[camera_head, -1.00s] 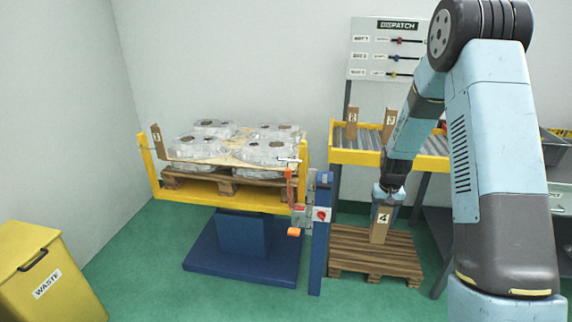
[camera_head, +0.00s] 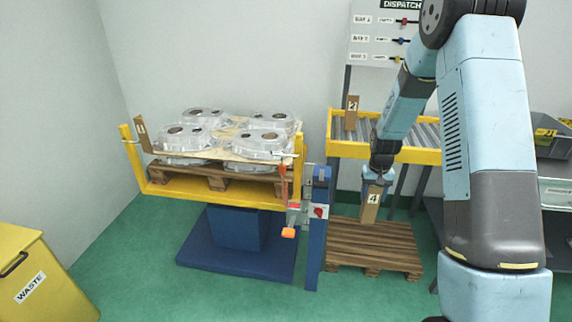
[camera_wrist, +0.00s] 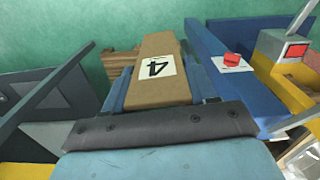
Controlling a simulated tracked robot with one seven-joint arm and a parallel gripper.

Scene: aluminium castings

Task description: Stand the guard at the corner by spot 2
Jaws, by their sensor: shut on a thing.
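My gripper (camera_head: 374,186) is shut on a brown cardboard guard marked 4 (camera_head: 370,207), held roughly upright above the wooden floor pallet. In the wrist view the same guard (camera_wrist: 155,75) sits between the blue fingers, its label facing the camera. Another guard (camera_head: 142,136), apparently marked 1, stands at the left corner of the load of castings (camera_head: 185,137) on the yellow lift table (camera_head: 222,195). A guard marked 2 (camera_head: 352,109) stands on the roller conveyor. I cannot make out a spot 2 marking on the load.
An empty wooden pallet (camera_head: 373,247) lies on the floor below my gripper. A blue post with a red button (camera_head: 319,213) stands between it and the lift table. The yellow-edged conveyor (camera_head: 341,149) is behind. A yellow waste bin (camera_head: 40,280) is at the lower left.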

